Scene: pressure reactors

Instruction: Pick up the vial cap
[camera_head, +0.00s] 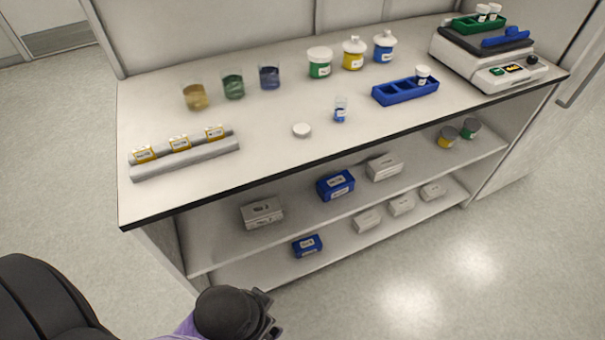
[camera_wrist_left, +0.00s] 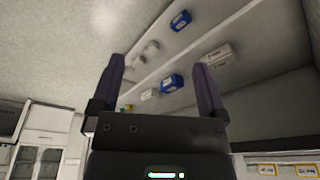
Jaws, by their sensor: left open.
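A white round vial cap (camera_head: 302,130) lies flat on the bench top near its front edge. A small clear vial with a blue label (camera_head: 340,110) stands upright just right of it, apart from the cap. My left gripper (camera_head: 272,314) is low in front of the bench, below the top and well away from the cap. In the left wrist view my left gripper (camera_wrist_left: 158,85) is open, with nothing between its fingers. The cap does not show in the wrist view. My right gripper is in neither view.
Beakers (camera_head: 233,86) and lidded jars (camera_head: 319,62) stand behind the cap. A blue rack (camera_head: 385,97) and a white device (camera_head: 507,79) are to the right. Grey rolls (camera_head: 187,160) lie to the left. Bench top around the cap is clear.

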